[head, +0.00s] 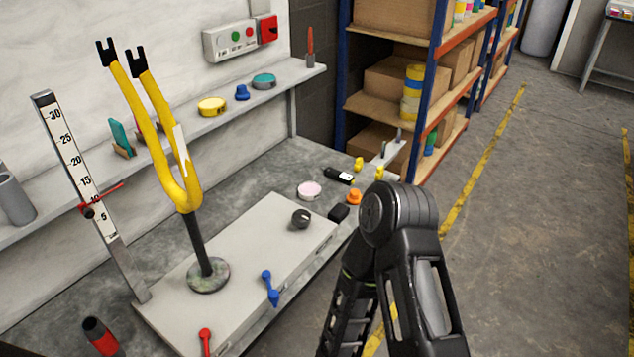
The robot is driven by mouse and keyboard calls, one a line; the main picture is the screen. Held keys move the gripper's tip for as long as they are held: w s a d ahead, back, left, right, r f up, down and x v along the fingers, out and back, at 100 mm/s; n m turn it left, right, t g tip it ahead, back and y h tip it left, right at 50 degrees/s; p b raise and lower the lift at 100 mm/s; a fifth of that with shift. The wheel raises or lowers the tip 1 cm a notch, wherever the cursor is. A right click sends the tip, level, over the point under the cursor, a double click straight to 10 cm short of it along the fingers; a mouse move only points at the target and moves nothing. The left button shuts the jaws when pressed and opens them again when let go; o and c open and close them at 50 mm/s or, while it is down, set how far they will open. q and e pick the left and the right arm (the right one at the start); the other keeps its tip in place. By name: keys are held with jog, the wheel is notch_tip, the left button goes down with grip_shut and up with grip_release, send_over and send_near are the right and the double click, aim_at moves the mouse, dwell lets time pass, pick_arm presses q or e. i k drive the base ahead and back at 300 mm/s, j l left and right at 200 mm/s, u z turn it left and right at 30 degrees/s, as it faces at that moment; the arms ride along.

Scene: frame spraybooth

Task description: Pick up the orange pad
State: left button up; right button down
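A small orange piece (354,197), the only orange item I can make out on the bench, lies near the bench's right edge. It is small in the picture, and I cannot tell for sure that it is the pad. It sits just beyond a black block (338,212) and close to the raised elbow of my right arm. My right arm comes up from the bottom and bends back down out of the picture, so its gripper does not show. My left gripper is not in view either.
A yellow fork-shaped frame (180,190) stands on a grey box (240,260) with blue and red levers. A height scale (80,180) stands left. A pink-topped disc (309,190) lies beyond the box. A wall shelf (180,133) holds coloured discs.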

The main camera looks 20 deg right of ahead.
aim_at(354, 198)
jog(key=l+u, duration=0.2)
jog(key=u, duration=0.15)
jog(key=l+u, duration=0.2)
jog(key=u, duration=0.15)
jog(key=l+u, duration=0.3)
jog(key=k+l+u, duration=0.1)
jog(key=l, duration=0.3)
jog(key=k+l+u, duration=0.1)
jog(key=l, duration=0.3)
jog(key=k+l+u, duration=0.1)
jog(key=l, duration=0.3)
jog(key=k+l+u, duration=0.1)
jog(key=l, duration=0.25)
jog(key=k+l+u, duration=0.1)
jog(key=l, duration=0.3)
jog(key=k+l+u, duration=0.1)
jog(key=k+l, duration=0.25)
jog(key=l, duration=0.2)
jog(key=k+l, duration=0.25)
jog(key=l, duration=0.3)
